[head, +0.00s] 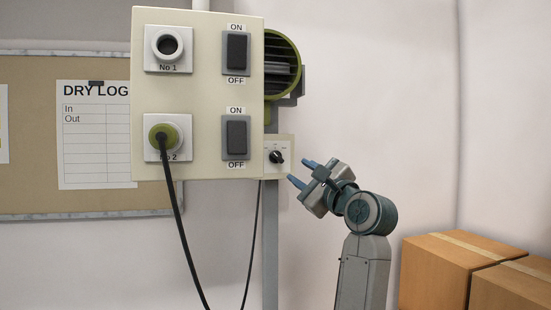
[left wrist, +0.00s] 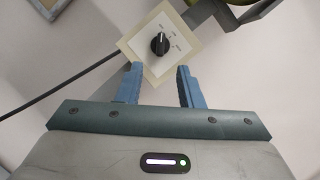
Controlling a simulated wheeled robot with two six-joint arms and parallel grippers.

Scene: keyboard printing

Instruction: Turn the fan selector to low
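The fan selector is a black knob (head: 276,157) on a small cream plate (head: 284,171) at the lower right of the switch panel. In the left wrist view the knob (left wrist: 160,43) stands on its tilted plate (left wrist: 190,54), with small marks around it that are too small to read. My left gripper (head: 299,170) is open and empty, just right of the plate in the head view. In the left wrist view its blue fingertips (left wrist: 159,68) are spread, with the knob ahead and roughly between them, apparently not touching. My right gripper is not in view.
The cream panel (head: 200,95) has two ON/OFF switches (head: 237,137) and two sockets; a plug (head: 162,138) sits in No 2 with a hanging black cable (head: 178,215). A green-rimmed fan (head: 283,65) is behind it. Cardboard boxes (head: 437,277) stand at lower right.

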